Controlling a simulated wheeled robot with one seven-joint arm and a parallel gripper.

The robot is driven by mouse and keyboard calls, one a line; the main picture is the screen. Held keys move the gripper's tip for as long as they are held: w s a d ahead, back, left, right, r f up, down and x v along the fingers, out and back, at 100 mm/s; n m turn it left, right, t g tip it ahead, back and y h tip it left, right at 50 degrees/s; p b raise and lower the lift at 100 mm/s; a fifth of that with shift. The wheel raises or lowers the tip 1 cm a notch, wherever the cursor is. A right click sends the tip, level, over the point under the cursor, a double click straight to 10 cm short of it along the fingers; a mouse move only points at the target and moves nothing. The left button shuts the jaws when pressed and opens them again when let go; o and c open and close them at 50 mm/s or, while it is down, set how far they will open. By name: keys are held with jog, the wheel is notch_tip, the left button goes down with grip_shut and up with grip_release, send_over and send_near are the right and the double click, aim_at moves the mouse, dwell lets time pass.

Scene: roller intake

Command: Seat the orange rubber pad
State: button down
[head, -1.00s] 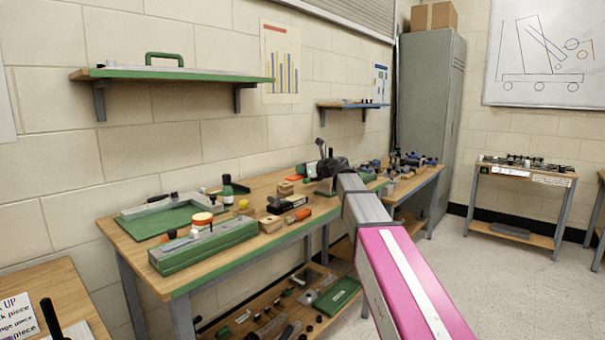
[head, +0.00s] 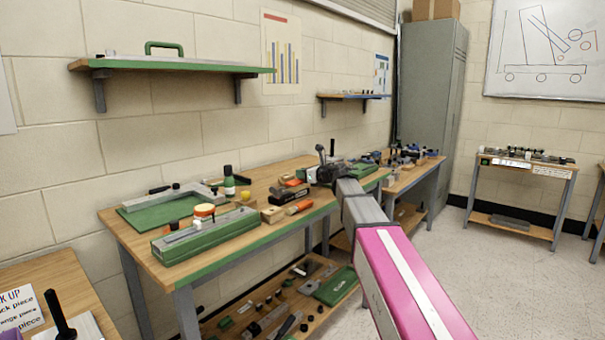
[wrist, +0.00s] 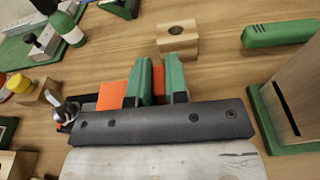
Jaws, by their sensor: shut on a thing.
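My gripper (wrist: 159,75) has green fingers and is shut on an orange piece (wrist: 158,84), which looks like the rubber pad, in the wrist view. Orange also shows left of the left finger (wrist: 113,94); I cannot tell whether it is the same piece. The fingers hide much of it. In the head view my gripper (head: 325,172) is over the far part of the green-edged bench (head: 262,237), and the held piece cannot be made out. Where the pad seats cannot be told.
A wooden block with a hole (wrist: 177,40) lies beyond the fingers. A green block (wrist: 280,32) and a tall wooden box (wrist: 292,100) stand to the right. A white-and-green bottle (wrist: 66,30) is at left. A green fixture (head: 205,237) occupies the bench's near end.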

jog(key=shift+f, duration=1)
dwell(0.5)
jog(key=c, duration=1.4)
grip_release()
jog(key=shift+c, duration=0.2)
jog(key=shift+r, duration=1.5)
jog(key=o, duration=0.6)
jog(key=shift+c, duration=0.2)
